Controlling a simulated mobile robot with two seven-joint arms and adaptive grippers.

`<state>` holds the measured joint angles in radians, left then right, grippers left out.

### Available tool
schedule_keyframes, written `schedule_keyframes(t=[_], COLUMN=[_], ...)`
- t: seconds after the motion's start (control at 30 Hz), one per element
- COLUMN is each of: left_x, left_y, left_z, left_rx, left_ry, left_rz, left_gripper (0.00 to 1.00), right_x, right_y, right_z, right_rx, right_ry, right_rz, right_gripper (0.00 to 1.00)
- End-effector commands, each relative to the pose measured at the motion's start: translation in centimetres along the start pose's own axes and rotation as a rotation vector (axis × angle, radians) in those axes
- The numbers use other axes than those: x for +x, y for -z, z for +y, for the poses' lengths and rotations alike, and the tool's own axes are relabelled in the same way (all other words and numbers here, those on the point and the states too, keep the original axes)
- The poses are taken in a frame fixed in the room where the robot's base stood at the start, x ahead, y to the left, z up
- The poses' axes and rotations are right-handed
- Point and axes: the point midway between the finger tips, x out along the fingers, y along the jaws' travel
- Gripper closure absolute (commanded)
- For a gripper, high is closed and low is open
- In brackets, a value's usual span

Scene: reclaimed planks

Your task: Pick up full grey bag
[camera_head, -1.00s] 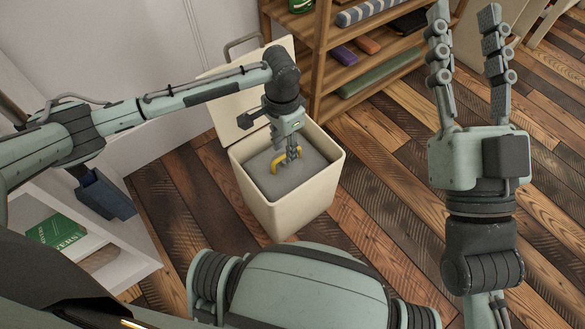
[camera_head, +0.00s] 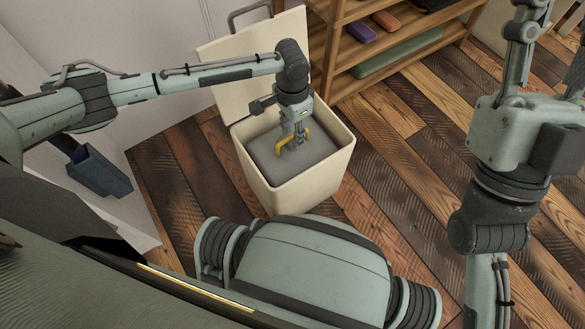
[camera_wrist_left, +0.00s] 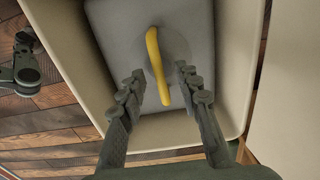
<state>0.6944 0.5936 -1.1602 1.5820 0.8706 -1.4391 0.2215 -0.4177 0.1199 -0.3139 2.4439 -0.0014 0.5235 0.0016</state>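The full grey bag (camera_head: 313,161) fills the inside of a cream bin (camera_head: 292,199) and carries a yellow handle (camera_head: 281,143) on top. In the left wrist view the handle (camera_wrist_left: 156,68) stands up from the grey top of the bag (camera_wrist_left: 110,28). My left gripper (camera_head: 297,137) points down into the bin, just over the bag. In the left wrist view its two fingers (camera_wrist_left: 160,76) are apart, one on each side of the handle, and do not appear to press on it. My right gripper (camera_head: 553,48) is raised at the right, fingers spread and empty.
The bin's lid (camera_head: 250,60) stands open behind it. A wooden shelf unit (camera_head: 345,62) with rolled and folded items stands behind to the right. A blue container (camera_head: 98,172) is at the left. Plank floor (camera_head: 420,170) right of the bin is clear.

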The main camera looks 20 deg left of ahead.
Motion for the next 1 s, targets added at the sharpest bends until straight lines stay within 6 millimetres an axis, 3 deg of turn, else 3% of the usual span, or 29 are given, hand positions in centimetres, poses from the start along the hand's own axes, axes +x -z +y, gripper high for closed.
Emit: schedule_keyframes(t=[0.17,0.43,1.0], left_x=[-0.04,-0.06,-0.31], left_y=[0.01,0.02,0.21], left_z=[0.03,0.04,-0.03], left_rx=[0.001,0.001,0.001], left_ry=[0.000,0.000,0.001], left_rz=[0.000,0.000,0.005], left_gripper=[0.67,1.00,1.00], right_x=[0.04,0.04,0.06], right_y=[0.03,0.01,0.03], right_z=[0.01,0.00,0.00], right_rx=[0.000,0.000,0.000], right_ry=[0.000,0.000,0.000], right_rz=[0.000,-0.001,-0.002], right_gripper=[0.60,0.60,0.60])
